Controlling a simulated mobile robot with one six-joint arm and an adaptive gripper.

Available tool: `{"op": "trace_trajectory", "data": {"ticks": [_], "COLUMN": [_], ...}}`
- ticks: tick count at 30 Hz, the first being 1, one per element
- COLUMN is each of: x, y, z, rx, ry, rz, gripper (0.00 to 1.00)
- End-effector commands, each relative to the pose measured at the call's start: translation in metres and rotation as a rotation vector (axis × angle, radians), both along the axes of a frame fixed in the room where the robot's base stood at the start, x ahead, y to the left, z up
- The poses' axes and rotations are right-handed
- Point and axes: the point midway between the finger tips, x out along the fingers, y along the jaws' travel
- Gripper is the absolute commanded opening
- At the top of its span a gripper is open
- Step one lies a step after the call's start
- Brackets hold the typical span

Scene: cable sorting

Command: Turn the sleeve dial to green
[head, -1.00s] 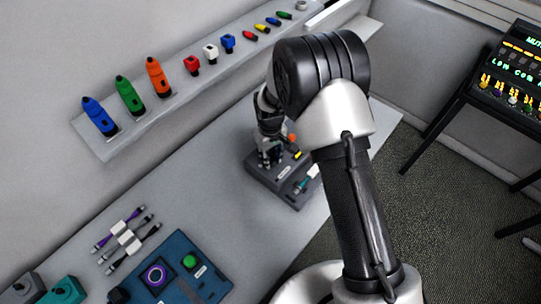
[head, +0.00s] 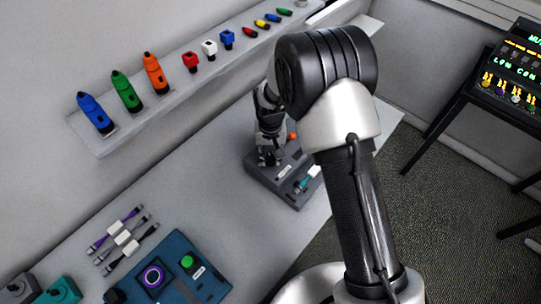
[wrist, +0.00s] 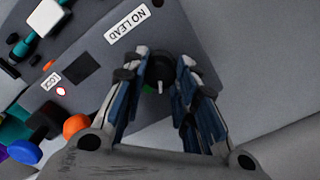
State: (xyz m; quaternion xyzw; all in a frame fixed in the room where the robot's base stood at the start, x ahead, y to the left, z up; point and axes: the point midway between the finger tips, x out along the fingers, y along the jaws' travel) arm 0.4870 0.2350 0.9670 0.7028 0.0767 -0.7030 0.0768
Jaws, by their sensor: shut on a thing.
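The sleeve dial (wrist: 157,70) is a small black knob with a white pointer mark, on a dark grey box (head: 283,187). In the wrist view it sits between my fingertips, and a small green spot shows just below it. My gripper (wrist: 161,76) is shut on the dial and points down at the box. In the head view my gripper (head: 270,152) stands over the back left part of the box and hides the dial.
The box carries a NO LEAD label (wrist: 127,24), an orange knob (wrist: 75,125) and a teal connector (head: 303,183). Several cables (head: 123,238) and a blue panel (head: 205,285) lie nearer.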

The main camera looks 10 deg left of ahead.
Motion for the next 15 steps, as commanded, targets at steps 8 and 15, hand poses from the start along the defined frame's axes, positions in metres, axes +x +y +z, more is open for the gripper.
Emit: {"op": "trace_trajectory", "data": {"ticks": [8, 15], "x": [0.0002, 0.0000], "y": [0.0000, 0.0000], "z": [-0.0003, -0.0002], "rx": [0.000, 0.000], "ry": [-0.001, 0.000], "rz": [-0.240, -0.393], "gripper": [0.03, 0.03]}}
